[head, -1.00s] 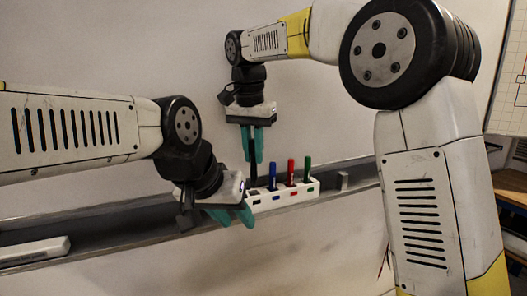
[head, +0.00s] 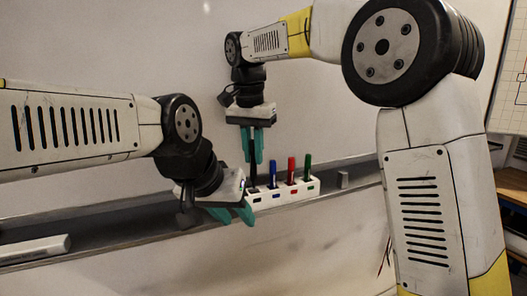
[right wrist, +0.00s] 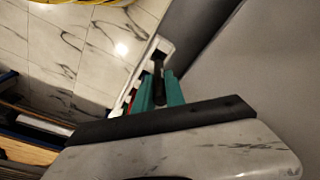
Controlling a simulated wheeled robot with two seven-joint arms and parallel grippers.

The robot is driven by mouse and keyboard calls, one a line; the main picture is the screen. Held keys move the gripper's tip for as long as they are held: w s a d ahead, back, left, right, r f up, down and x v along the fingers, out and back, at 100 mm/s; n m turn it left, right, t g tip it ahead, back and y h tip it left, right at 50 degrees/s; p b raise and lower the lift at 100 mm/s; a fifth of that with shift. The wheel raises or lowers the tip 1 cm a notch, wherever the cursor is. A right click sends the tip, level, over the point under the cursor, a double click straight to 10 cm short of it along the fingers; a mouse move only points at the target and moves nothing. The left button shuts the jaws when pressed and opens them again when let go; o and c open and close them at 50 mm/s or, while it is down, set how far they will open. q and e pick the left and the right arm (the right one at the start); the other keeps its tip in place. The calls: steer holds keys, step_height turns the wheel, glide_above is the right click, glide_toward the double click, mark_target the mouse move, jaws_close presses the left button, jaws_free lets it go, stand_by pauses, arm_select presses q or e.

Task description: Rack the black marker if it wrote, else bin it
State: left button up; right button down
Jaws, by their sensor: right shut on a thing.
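The black marker (head: 253,175) is upright between the teal fingers of my right gripper (head: 252,147), which is shut on it. Its lower end is at the leftmost place of the white rack (head: 283,194); I cannot tell how deep it sits. The right wrist view also shows the marker (right wrist: 158,72) between the fingers, over the rack. Blue (head: 272,175), red (head: 291,170) and green (head: 308,167) markers stand in the rack's other places. My left gripper (head: 233,214) is open and empty, low at the rack's left end. No ink stroke shows on the visible whiteboard (head: 120,50).
The rack stands on a long dark ledge (head: 120,224) under the whiteboard. No bin can be made out.

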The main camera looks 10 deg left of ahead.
mark_target(254, 179)
steer(key=shift+f, duration=1.8)
steer(key=shift+f, duration=0.15)
steer(key=c, duration=0.7)
jaws_free()
steer(key=shift+c, duration=0.2)
steer(key=shift+r, duration=5)
